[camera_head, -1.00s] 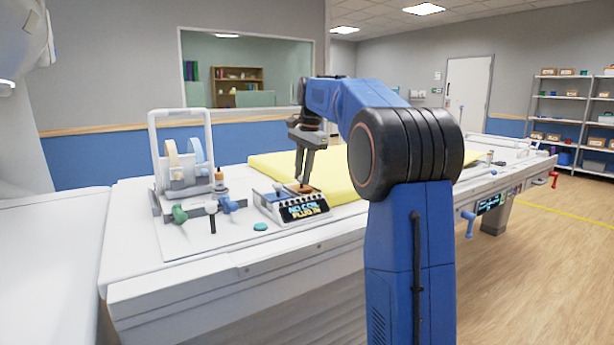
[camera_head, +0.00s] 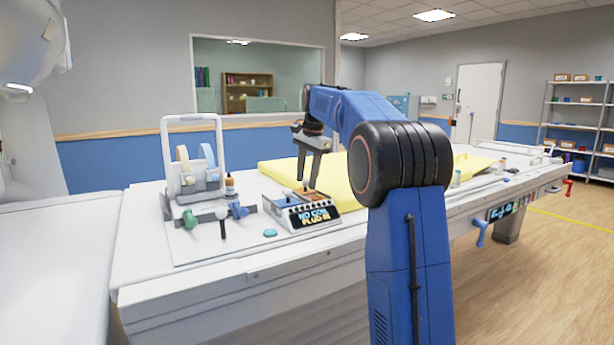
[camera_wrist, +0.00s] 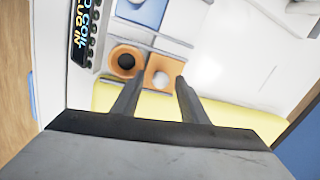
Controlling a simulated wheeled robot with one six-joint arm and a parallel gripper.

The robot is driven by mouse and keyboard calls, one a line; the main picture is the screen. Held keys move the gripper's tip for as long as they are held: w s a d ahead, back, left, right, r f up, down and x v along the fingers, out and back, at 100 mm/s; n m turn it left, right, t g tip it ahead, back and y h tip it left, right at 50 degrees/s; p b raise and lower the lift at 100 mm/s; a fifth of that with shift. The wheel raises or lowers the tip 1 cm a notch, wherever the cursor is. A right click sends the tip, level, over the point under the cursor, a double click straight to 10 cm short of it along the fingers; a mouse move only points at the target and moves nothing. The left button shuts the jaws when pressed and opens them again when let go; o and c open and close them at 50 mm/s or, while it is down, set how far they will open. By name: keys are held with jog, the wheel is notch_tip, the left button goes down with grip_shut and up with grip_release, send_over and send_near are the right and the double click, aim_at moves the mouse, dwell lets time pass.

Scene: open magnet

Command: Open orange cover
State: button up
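The coil plug box (camera_head: 315,217) sits on the white table, with its lit sign facing front. In the wrist view its top shows an orange socket with a dark round hole (camera_wrist: 126,62). Beside the socket lies the orange cover (camera_wrist: 152,82), a flat plate with a white knob (camera_wrist: 161,78). The dark hole is uncovered. My gripper (camera_head: 308,186) points down at the box top. Its fingers are apart on either side of the knob in the wrist view, with nothing seen clamped. Whether they touch the plate is unclear.
A blue cover (camera_wrist: 143,10) is on the same box. Left of the box stands a white frame with rolls (camera_head: 192,165) and coloured handles. A teal disc (camera_head: 270,233) lies in front. A yellow pad (camera_head: 345,182) lies behind the box.

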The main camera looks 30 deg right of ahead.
jog(key=shift+r, duration=0.15)
jog(key=s+r, duration=0.3)
jog(key=r, duration=1.3)
jog(key=shift+d+r, duration=0.35)
jog(key=shift+r, duration=0.05)
jog(key=shift+s, duration=0.1)
jog(key=shift+s+a, duration=0.1)
jog(key=s+a+f+n, duration=0.2)
jog(key=s+a+f, duration=0.15)
jog(key=s, duration=0.25)
jog(key=s+a+f+n+t, duration=0.1)
jog(key=s+a+f+n, duration=0.2)
jog(key=s+a, duration=0.25)
jog(key=s+a+f+n, duration=0.2)
jog(key=s+a+f, duration=0.2)
jog(key=s, duration=0.3)
jog(key=s+a+f+n, duration=0.3)
jog(key=s+f+n, duration=0.1)
jog(key=s+f, duration=0.8)
jog(key=s+a+f+n+t, duration=0.1)
jog(key=s+a+f+n, duration=0.2)
jog(key=s+f, duration=0.9)
notch_tip(320, 180, down, 5)
jog(key=shift+f+n+t, duration=0.15)
jog(key=shift+n+t, duration=0.15)
jog(key=shift+n, duration=0.4)
